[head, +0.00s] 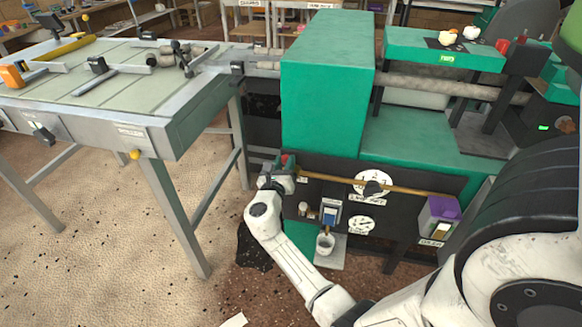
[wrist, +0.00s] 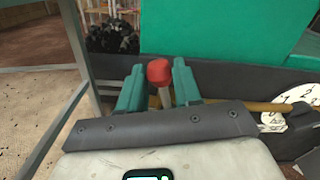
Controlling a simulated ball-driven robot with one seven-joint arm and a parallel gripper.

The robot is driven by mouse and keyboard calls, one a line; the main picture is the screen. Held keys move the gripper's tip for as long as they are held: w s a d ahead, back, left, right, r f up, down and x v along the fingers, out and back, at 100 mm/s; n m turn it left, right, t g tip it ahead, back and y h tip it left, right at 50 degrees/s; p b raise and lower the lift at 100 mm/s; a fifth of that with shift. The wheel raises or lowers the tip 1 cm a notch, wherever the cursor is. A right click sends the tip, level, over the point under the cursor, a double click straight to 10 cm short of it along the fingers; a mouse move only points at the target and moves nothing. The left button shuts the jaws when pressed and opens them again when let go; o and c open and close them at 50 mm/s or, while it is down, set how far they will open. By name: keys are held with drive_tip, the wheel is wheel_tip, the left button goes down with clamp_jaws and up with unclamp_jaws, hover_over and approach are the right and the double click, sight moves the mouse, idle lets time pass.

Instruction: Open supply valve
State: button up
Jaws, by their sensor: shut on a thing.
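The supply valve shows as a red-tipped lever (wrist: 159,72) in the wrist view, standing up on a pale stem. My gripper (wrist: 158,88) has its two green fingers on either side of it, shut on the lever just below the red tip. In the head view, the red tip (head: 284,158) shows at the left end of a brass pipe on the dark panel. My gripper (head: 281,170) is there too, and partly hides the valve body.
The brass pipe (head: 385,187) runs right to a purple box (head: 438,215). A green machine housing (head: 325,90) rises behind. A grey table (head: 120,75) stands left, with its leg near my arm.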

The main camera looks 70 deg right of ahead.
drive_tip(key=shift+w+a+f+n+p, duration=0.1)
drive_tip(key=shift+w+f+n+p, duration=0.15)
drive_tip(key=shift+w+n+p, duration=0.4)
drive_tip(key=shift+w+f+n+p, duration=0.2)
drive_tip(key=shift+w+n+p, duration=0.05)
drive_tip(key=shift+n, duration=0.7)
drive_tip(key=shift+w+f+n+p, duration=0.3)
drive_tip(key=shift+w+n, duration=0.1)
drive_tip(key=shift+n, duration=0.35)
drive_tip(key=shift+w+f+n+p, duration=0.2)
drive_tip(key=shift+w+f+n, duration=0.15)
drive_tip(key=shift+n, duration=0.4)
drive_tip(key=shift+w+a+f+n, duration=0.1)
drive_tip(key=shift+w+f+n, duration=0.25)
drive_tip(key=shift+n, duration=0.4)
drive_tip(key=shift+w+f+n, duration=0.2)
drive_tip(key=shift+f+n, duration=0.25)
drive_tip(key=shift+n, duration=0.3)
